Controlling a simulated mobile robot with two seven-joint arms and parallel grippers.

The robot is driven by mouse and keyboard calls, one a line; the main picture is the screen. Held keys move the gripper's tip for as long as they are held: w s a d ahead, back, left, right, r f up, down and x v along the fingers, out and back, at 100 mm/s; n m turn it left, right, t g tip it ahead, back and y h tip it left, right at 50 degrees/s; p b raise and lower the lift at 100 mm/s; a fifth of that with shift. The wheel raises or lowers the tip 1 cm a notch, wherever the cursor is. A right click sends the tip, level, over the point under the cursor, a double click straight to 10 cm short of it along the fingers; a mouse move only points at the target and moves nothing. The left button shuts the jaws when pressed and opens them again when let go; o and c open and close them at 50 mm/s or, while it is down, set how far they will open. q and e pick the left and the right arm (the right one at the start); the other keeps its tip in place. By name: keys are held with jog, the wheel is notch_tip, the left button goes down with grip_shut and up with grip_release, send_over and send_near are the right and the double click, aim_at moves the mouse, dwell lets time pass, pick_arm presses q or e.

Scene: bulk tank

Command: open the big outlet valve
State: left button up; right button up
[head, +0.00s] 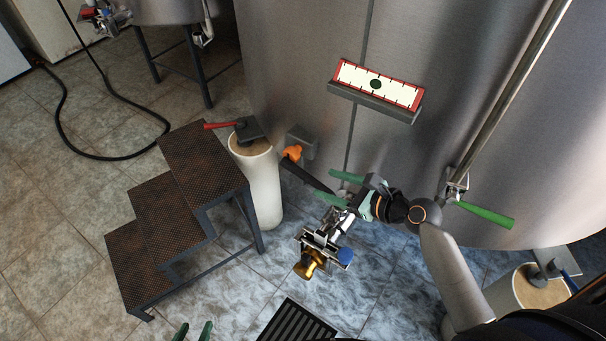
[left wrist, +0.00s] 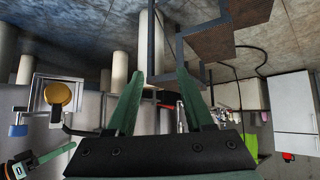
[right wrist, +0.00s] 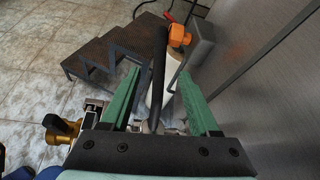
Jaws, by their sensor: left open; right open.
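The big outlet valve shows at the tank's foot as a steel fitting (head: 342,222) with a long black lever (head: 305,175), which points up and left in the head view. In the right wrist view the lever (right wrist: 158,75) runs between the fingers of my right gripper (right wrist: 163,85). My right gripper (head: 325,184) is open, its green fingers on either side of the lever; I cannot tell whether they touch it. My left gripper (head: 193,332) is open and empty at the bottom of the head view; it also shows in the left wrist view (left wrist: 155,85).
A stepped stool (head: 165,210) stands left of the valve. An orange knob (head: 292,153) on a grey box sits near the lever's end. A brass fitting (head: 310,265) and blue knob (head: 345,255) are below the valve. A green handle (head: 485,215) is to the right. A floor grate (head: 295,322) lies in front.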

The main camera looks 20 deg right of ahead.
aim_at(311, 178)
jog(key=b+x, duration=0.1)
jog(key=x, duration=0.7)
jog(key=shift+w+a+f, duration=0.15)
jog(key=shift+w+a, duration=0.05)
jog(key=shift+w, duration=0.1)
grip_shut()
dwell(1.0)
